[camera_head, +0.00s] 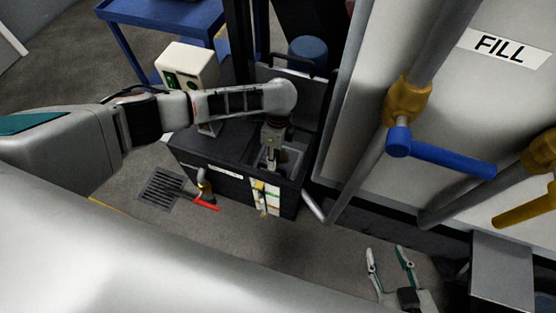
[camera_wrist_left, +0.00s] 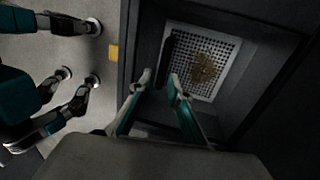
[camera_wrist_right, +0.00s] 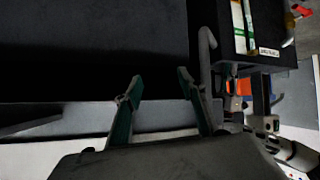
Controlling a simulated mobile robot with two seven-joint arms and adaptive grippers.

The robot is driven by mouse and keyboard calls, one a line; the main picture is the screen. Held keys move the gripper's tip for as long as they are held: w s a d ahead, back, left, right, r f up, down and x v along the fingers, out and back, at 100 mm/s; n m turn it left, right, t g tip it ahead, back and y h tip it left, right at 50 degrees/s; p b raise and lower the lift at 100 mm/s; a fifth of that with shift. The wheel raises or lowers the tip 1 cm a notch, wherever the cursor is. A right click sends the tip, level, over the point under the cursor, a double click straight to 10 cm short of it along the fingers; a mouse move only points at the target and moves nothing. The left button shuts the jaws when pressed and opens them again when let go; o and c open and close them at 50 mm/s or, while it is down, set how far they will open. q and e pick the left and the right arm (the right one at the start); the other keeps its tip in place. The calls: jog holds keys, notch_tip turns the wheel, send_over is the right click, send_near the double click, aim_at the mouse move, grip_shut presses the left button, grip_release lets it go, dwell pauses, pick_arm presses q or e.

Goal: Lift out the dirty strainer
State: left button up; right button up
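The dirty strainer (camera_wrist_left: 224,62) is a pale perforated plate with a brown patch of dirt, lying in the dark well of a black tank (camera_head: 218,150). A dark bar (camera_wrist_left: 166,52) runs along its left edge in the left wrist view. My left gripper (camera_head: 270,160) points down into the tank opening. In the left wrist view its fingertips (camera_wrist_left: 161,77) are partly apart near the lower end of the bar, with no clear grip on it. My right gripper (camera_head: 389,252) is open and empty, low at the right, away from the tank; its spread fingers show in the right wrist view (camera_wrist_right: 159,76).
A red-handled valve (camera_head: 206,204) and a floor drain (camera_head: 162,188) are at the tank's front left. A cream box (camera_head: 187,66) stands behind it. Pipes with a blue handle (camera_head: 440,155) and a yellow handle (camera_head: 525,205) stick out on the right. A blue table (camera_head: 165,12) is behind.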

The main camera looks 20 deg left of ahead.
pick_arm(q)
jog(key=shift+s+f, duration=0.2)
jog(key=shift+f, duration=0.75)
jog(key=f, duration=0.1)
jog(key=b, duration=0.1)
jog(key=f, duration=0.1)
jog(key=shift+s+d+f+b, duration=0.1)
jog(key=shift+s+f+b, duration=0.15)
jog(key=shift+f+b, duration=0.15)
jog(key=shift+f, duration=0.6)
jog(key=shift+w+r, duration=0.1)
grip_shut()
pick_arm(e)
jog(key=shift+w+a+r+y, duration=0.1)
jog(key=shift+w+a+y, duration=0.05)
jog(key=shift+a, duration=0.3)
jog(key=shift+w+a+y, duration=0.1)
jog(key=shift+a+y, duration=0.05)
jog(key=shift+a, duration=0.3)
